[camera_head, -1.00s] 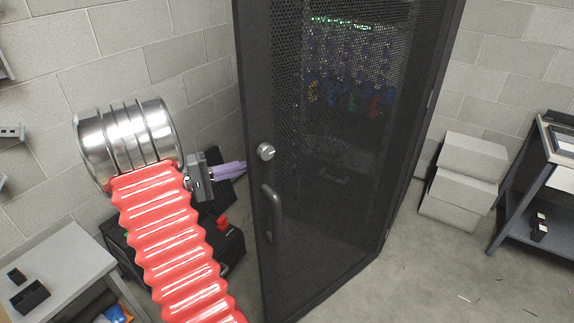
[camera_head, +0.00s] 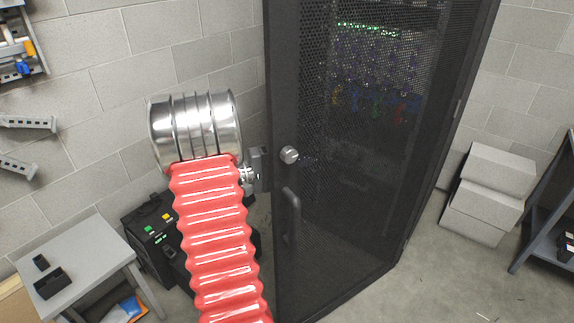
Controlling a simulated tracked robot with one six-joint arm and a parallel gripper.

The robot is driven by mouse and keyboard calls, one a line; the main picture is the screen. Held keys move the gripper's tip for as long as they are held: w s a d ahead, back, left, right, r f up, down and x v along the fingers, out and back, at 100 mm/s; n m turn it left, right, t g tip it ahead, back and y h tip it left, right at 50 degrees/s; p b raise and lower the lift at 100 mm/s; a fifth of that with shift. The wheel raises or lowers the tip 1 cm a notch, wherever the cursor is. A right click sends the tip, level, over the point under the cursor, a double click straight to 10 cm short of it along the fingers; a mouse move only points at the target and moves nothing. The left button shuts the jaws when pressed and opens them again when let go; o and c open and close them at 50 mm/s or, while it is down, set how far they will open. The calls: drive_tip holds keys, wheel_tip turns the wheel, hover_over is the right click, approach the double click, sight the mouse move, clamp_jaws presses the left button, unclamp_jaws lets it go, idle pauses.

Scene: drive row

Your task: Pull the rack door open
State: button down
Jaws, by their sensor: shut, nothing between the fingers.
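The rack door (camera_head: 350,230) is a tall black mesh panel in the middle of the head view. It has a round silver knob (camera_head: 289,155) and a dark vertical handle (camera_head: 291,215) near its left edge. My gripper (camera_head: 258,168) is at the door's left edge, level with a spot just below the knob. Its grey body shows. Its fingers are hidden, seemingly behind the door edge; whether they touch it I cannot tell. The gripper is shut with nothing in it. How far the door stands open I cannot tell.
A small grey table (camera_head: 85,260) stands at lower left, with a black case (camera_head: 150,230) beside it. White boxes (camera_head: 485,190) and a dark metal stand (camera_head: 545,215) are at right. The floor (camera_head: 430,290) right of the door is clear.

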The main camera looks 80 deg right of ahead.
sight(309, 170)
drive_tip(key=shift+s+a, duration=1.35)
drive_tip(key=shift+a, duration=0.1)
